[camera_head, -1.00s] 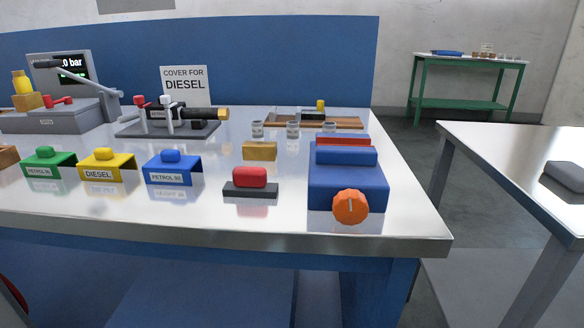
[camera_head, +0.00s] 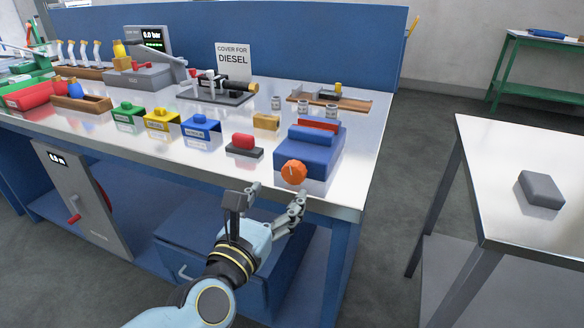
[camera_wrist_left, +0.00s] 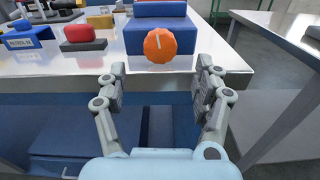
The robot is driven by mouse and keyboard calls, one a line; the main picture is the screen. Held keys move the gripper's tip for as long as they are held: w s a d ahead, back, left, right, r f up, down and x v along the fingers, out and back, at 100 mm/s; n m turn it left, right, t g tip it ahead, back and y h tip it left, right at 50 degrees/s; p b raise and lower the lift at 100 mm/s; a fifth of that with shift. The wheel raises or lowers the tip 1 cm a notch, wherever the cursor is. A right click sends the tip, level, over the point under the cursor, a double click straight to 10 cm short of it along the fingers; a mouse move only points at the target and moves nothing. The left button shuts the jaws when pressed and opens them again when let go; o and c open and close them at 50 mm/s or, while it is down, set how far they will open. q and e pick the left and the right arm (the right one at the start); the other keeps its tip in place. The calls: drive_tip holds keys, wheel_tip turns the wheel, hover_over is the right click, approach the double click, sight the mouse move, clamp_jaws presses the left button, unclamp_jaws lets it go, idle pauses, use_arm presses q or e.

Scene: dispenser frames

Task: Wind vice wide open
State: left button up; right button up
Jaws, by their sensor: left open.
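The blue vice (camera_head: 313,150) stands at the right front of the bench, with a red strip behind its blue front jaw. Its orange knob (camera_head: 293,172) faces the bench's front edge. In the left wrist view the knob (camera_wrist_left: 160,45) shows a pale upright mark and lies ahead, above and between the fingers. My left gripper (camera_head: 275,198) is open and empty, just in front of the bench edge, apart from the knob. It also shows open in the left wrist view (camera_wrist_left: 160,85). My right gripper is not in view.
A red block on a dark base (camera_head: 243,144) and a tan block (camera_head: 266,122) sit left of the vice. Blue, yellow and green covers stand farther left. A side table (camera_head: 490,150) with a grey block (camera_head: 540,189) stands right, across a floor gap.

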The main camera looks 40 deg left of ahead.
sight(292, 176)
use_arm(q)
drive_tip(key=p+x, duration=0.1)
drive_tip(key=x, duration=0.7)
drive_tip(key=shift+d, duration=0.1)
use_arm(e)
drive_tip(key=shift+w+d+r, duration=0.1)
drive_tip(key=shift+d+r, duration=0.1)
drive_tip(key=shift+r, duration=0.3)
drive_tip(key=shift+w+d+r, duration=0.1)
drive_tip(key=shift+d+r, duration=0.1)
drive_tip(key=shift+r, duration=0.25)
use_arm(q)
drive_tip(key=c, duration=1.2)
drive_tip(key=shift+f+n+b, duration=0.25)
drive_tip(key=shift+n+b, duration=0.35)
drive_tip(key=shift+r+n+b, duration=0.1)
drive_tip(key=shift+n+b, duration=0.4)
drive_tip(key=shift+n, duration=0.2)
drive_tip(key=shift+r, duration=0.1)
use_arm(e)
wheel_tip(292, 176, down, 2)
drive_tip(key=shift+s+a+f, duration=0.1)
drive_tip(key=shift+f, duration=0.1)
use_arm(q)
drive_tip(key=o, duration=1.2)
